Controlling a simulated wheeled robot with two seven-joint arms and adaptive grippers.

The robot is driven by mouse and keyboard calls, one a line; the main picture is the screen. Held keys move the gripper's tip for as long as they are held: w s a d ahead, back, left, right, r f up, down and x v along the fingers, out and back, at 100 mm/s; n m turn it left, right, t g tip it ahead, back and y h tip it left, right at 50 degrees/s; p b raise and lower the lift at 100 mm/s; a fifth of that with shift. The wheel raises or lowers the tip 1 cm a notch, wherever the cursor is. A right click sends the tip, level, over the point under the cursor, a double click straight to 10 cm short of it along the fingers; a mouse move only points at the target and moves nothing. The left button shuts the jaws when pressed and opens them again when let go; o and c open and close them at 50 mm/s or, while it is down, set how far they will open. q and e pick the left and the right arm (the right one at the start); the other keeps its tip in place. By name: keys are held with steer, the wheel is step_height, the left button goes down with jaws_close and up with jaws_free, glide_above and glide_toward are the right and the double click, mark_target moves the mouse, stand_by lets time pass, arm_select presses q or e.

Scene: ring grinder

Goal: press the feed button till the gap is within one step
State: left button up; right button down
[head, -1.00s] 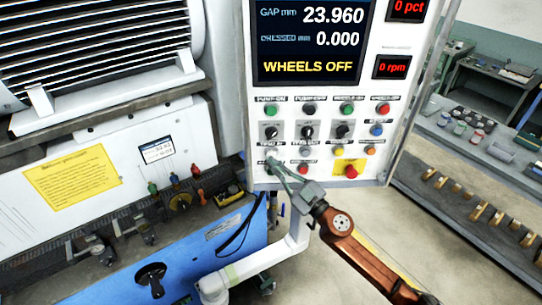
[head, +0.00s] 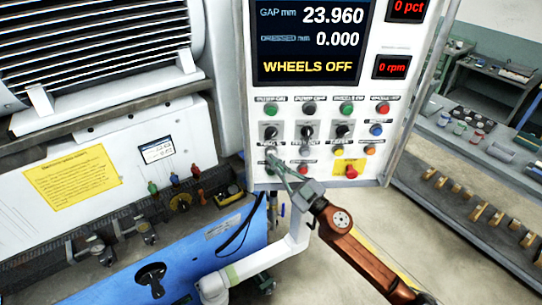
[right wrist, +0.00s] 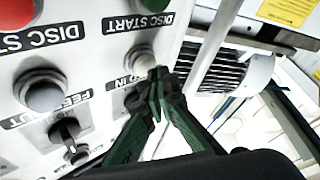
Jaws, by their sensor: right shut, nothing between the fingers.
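The control panel (head: 325,115) faces me; its display (head: 310,40) reads GAP 23.960 mm, DRESSED 0.000 and WHEELS OFF. The pale feed-in button (right wrist: 145,62) sits at the panel's lower left. Its label is partly covered in the right wrist view, where the panel appears upside down. My right gripper (head: 272,155) is shut and empty, its tips at this button. In the right wrist view the fingertips (right wrist: 160,82) overlap the button's edge; I cannot tell whether they press it. The grey feed-out button (right wrist: 40,90) is beside it. My left gripper is not in view.
Selector knobs (head: 307,132) sit just above the button row. A red stop button (head: 351,171) on a yellow plate is at the panel's lower right. The grinder's blue base (head: 190,262) stands at left, a parts bench (head: 480,150) at right.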

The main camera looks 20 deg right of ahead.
steer(key=shift+w+d, duration=0.15)
steer(key=shift+w, duration=0.4)
stand_by(0.7)
steer(key=shift+s, duration=0.15)
steer(key=shift+s+a+p, duration=0.25)
steer(key=shift+s+p, duration=0.1)
steer(key=shift+s, duration=0.45)
steer(key=shift+s+a+p, duration=0.2)
steer(key=shift+s+p, duration=0.1)
steer(key=shift+s, duration=0.5)
steer(key=shift+s+a+p, duration=0.2)
steer(key=shift+s+p, duration=0.1)
steer(key=shift+s, duration=0.55)
steer(key=shift+s+a+p, duration=0.2)
steer(key=shift+s+p, duration=0.1)
steer(key=shift+s, duration=0.5)
steer(key=shift+d+f, duration=0.1)
